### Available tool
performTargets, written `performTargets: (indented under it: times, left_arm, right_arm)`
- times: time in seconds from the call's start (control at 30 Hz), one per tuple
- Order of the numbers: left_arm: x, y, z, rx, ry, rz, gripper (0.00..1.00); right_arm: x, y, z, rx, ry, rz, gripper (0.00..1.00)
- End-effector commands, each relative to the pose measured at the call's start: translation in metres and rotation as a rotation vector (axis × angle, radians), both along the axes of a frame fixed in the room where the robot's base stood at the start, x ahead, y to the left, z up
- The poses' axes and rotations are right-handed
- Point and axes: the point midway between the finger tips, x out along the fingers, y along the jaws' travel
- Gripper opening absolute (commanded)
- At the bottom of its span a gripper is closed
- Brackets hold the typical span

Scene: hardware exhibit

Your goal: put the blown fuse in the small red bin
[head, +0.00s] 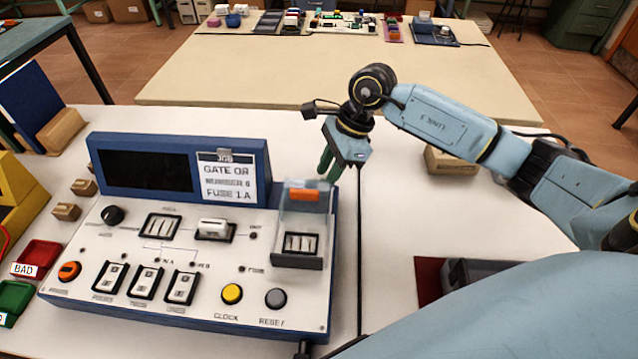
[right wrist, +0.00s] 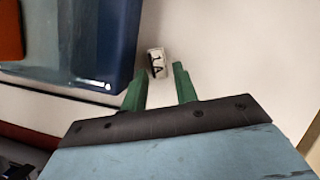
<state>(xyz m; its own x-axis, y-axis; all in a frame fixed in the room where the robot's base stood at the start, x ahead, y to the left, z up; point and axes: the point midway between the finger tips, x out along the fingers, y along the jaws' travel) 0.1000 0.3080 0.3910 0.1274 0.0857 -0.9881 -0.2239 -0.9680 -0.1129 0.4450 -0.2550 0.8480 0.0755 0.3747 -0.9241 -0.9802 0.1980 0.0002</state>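My right gripper (head: 328,164) hangs just beyond the right back corner of the blue-framed console. In the right wrist view its two green fingers (right wrist: 161,78) are apart. A small pale block marked "1A" (right wrist: 157,62), which looks like a fuse, sits at the fingertips, close to the left finger; the fingers do not grip it. The frames do not show whether it is blown. It is hidden in the head view. The small red bin (head: 38,254), labelled "BAD", stands left of the console. My left gripper is out of view.
The console (head: 200,285) has a clear-covered fuse bay (head: 297,261) at its right. A green bin (head: 13,297) stands in front of the red one. A tan block (head: 452,160) and a dark tray on a red mat (head: 428,275) are at right. A black cable crosses the table.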

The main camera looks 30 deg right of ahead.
Motion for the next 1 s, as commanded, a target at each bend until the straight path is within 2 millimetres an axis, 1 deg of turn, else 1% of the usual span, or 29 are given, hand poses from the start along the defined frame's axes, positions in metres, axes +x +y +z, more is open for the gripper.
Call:
performTargets:
  times: [0.03,0.1,0.33,0.5,0.57,0.83,0.93,0.97,1.0]
  left_arm:
    - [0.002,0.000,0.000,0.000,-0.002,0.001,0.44]
    - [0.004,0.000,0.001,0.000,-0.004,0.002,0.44]
    - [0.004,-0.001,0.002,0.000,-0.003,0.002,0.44]
    - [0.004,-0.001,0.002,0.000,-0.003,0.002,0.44]
    - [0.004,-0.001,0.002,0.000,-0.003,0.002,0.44]
    - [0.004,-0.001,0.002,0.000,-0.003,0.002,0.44]
    - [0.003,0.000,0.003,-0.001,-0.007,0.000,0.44]
    - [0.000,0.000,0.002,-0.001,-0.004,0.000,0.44]
    - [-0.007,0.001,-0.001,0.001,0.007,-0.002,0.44]
  right_arm:
    - [0.000,0.002,-0.006,0.001,0.002,0.001,0.29]
    - [0.000,0.003,-0.009,0.000,0.001,0.000,0.29]
    - [0.001,0.004,-0.009,0.000,0.000,0.001,0.29]
    - [0.001,0.004,-0.009,0.000,0.000,0.001,0.07]
    - [0.001,0.004,-0.009,0.000,0.000,0.001,0.00]
    - [0.001,0.003,-0.007,0.000,-0.001,0.001,0.00]
    - [0.002,0.003,0.003,0.000,-0.004,0.001,0.00]
    - [0.002,0.003,0.008,0.000,-0.005,0.001,0.00]
    - [0.002,0.003,0.015,0.000,-0.005,0.002,0.00]
